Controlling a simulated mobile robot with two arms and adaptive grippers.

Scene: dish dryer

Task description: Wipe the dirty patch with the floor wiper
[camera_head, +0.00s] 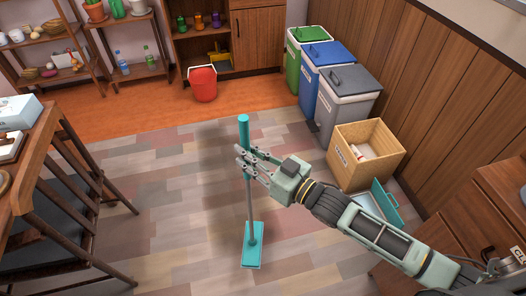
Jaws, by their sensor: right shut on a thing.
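The floor wiper has a teal grip (244,133), a thin grey pole (250,212) and a flat teal head (252,256). It stands nearly upright, with its head low at the floor in the middle of the view; I cannot tell whether the head touches the floor. My right gripper (247,163) is shut on the wiper at the lower part of its grip. Darker, blurred areas of the tiled floor (213,158) show around the wiper. I cannot tell whether they are the dirty patch or shadow. My left gripper is out of view.
A red bucket (203,84) stands at the back. Green (296,60), blue (322,75) and grey (346,98) bins and a wooden box (370,176) line the right. A teal dustpan-like item (386,203) lies below. A wooden table (38,150) stands left.

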